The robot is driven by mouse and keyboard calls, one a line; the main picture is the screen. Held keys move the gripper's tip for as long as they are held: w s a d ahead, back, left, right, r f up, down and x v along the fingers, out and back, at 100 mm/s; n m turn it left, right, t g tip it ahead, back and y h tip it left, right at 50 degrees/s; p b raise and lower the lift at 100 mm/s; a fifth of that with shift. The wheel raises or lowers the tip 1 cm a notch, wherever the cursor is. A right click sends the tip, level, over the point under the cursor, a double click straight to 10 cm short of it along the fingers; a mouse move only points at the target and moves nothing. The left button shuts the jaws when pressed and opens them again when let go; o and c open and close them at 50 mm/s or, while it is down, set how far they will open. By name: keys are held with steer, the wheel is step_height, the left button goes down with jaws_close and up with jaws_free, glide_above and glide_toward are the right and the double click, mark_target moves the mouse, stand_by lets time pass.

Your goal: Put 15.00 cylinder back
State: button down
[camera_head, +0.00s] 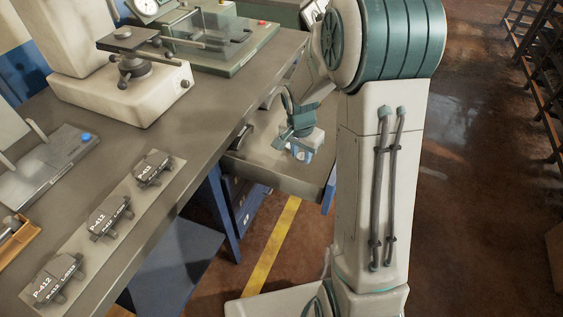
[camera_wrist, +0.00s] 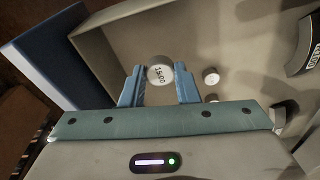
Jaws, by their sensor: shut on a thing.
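The cylinder (camera_wrist: 160,74), round and pale with "15.00" on its top face, is held between the two blue fingers of my gripper (camera_wrist: 160,87) in the wrist view. My gripper is shut on it, over the inside of an open grey drawer (camera_wrist: 115,45). In the head view my gripper (camera_head: 299,152) is at the open drawer (camera_head: 285,178) under the workbench, and the cylinder is too small to make out there. I cannot tell whether the cylinder touches the drawer floor.
Another small pale cylinder (camera_wrist: 211,76) stands in the drawer to the right, with one partly hidden below it. A dark curved part (camera_wrist: 305,50) lies at the right.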

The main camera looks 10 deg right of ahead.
glide_above(282, 164)
steer(key=f, duration=0.5)
steer(key=shift+s+a, duration=0.2)
steer(key=shift+f+b, duration=0.5)
steer(key=shift+f, duration=1.5)
steer(key=shift+f, duration=0.1)
steer(key=c, duration=1.1)
jaws_free()
step_height(282, 164, up, 12)
steer(key=s+a+p, duration=0.1)
steer(key=p, duration=0.1)
steer(key=s+r+n, duration=0.4)
steer(key=s+r, duration=0.1)
steer(key=s, duration=0.8)
steer(key=s+d+r+n+y, duration=0.1)
steer(key=s+r+n, duration=0.4)
steer(key=s, duration=0.8)
steer(key=shift+s+d+r+t+b, duration=0.2)
steer(key=shift+d+r+t+b, duration=0.1)
steer(key=shift+r+t, duration=0.15)
